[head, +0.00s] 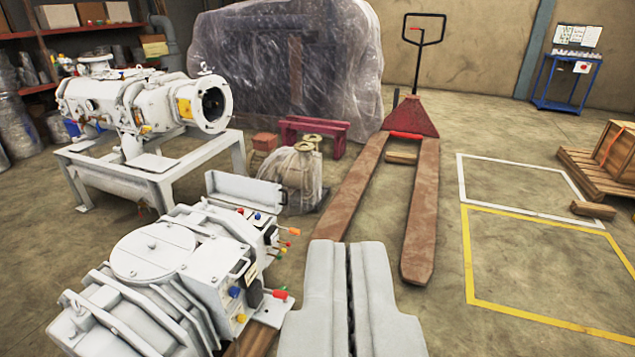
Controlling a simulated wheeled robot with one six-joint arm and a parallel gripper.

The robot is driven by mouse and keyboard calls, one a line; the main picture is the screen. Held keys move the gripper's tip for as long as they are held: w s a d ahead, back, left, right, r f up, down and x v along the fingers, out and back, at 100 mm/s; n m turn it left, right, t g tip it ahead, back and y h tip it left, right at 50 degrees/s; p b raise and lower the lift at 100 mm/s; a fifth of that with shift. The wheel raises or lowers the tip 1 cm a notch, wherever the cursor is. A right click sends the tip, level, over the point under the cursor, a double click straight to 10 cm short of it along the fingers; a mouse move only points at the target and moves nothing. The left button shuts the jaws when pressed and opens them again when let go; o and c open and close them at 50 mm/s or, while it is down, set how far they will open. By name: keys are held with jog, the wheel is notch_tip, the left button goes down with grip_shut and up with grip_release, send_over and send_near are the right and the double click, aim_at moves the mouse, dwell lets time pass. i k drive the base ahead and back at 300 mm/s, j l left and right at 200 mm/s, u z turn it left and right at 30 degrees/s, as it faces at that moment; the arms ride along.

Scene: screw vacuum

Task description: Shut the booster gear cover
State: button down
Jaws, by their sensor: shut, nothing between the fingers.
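The white booster machine (160,275) fills the lower left, with a round plate on top and coloured knobs along its right side. A pale flat panel (245,190) stands up at its far edge and looks like the gear cover, swung open; its hinge is too small to make out. My gripper (348,248) is at the bottom centre, to the right of the booster and apart from the panel. Its two grey fingers are together with only a thin dark seam between them, and it holds nothing.
A red pallet jack (415,120) stands beyond my gripper. A second white machine (145,105) sits on a frame at the left. A plastic-wrapped crate (285,60) stands behind. Wooden pallets (595,175) lie at the right. The taped floor at right is mostly clear.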

aim_at(252, 193)
jog(key=i+l+z, duration=0.1)
jog(key=i+z, duration=0.2)
jog(key=i, duration=0.55)
jog(key=i+z, duration=0.3)
jog(key=i, duration=0.5)
jog(key=i+u, duration=0.4)
jog(key=i, duration=0.3)
jog(key=i+l+u, duration=0.15)
jog(key=i+u, duration=0.25)
jog(key=i, duration=0.25)
jog(key=i+u, duration=0.2)
jog(key=k+l, duration=0.05)
jog(key=k, duration=0.05)
